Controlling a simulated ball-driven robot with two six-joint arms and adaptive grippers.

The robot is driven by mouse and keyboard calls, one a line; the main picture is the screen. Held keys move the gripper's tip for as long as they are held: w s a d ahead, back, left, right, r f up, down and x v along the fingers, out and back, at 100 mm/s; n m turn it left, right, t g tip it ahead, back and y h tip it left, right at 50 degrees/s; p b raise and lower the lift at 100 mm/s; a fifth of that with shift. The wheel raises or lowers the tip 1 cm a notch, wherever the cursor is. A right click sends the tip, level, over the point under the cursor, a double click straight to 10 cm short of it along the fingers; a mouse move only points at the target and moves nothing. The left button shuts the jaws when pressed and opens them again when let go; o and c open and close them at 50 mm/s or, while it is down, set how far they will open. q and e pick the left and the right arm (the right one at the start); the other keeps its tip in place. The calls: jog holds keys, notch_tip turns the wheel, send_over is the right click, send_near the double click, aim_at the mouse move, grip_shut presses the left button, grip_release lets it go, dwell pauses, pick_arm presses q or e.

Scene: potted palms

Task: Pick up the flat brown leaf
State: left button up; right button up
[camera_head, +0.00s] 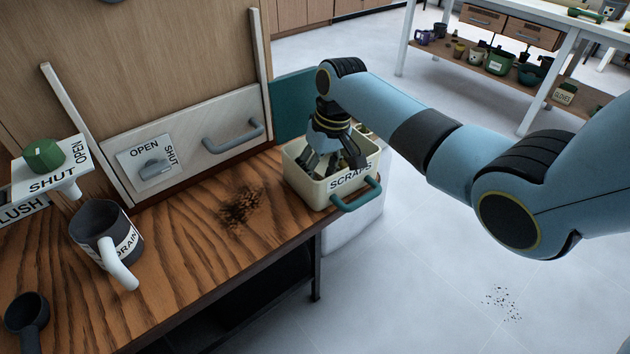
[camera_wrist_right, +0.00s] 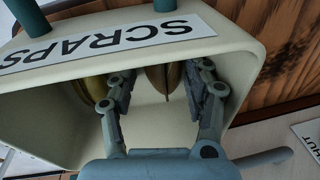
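The cream bin labelled SCRAPS (camera_head: 304,184) stands at the right end of the wooden bench. My right gripper (camera_head: 334,164) points down into it. In the right wrist view the gripper (camera_wrist_right: 163,88) is open, with its two fingers apart inside the bin (camera_wrist_right: 50,118). A brown leaf-like piece (camera_wrist_right: 162,77) shows between the fingers, apart from the left one and close to the right one; I cannot tell whether it touches. A yellowish-brown piece (camera_wrist_right: 88,90) lies left of the left finger, partly hidden by it. My left gripper is not in view.
The bin has a teal handle (camera_head: 357,195) in front. Dark crumbs (camera_head: 240,207) lie on the bench (camera_head: 190,270) left of it. A DRAIN mug (camera_head: 100,230) and a dark cup (camera_head: 27,312) stand further left. A panel with a grey handle (camera_head: 233,136) rises behind.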

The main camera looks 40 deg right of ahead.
jog(key=shift+s+a+f, duration=0.1)
jog(key=c, duration=0.6)
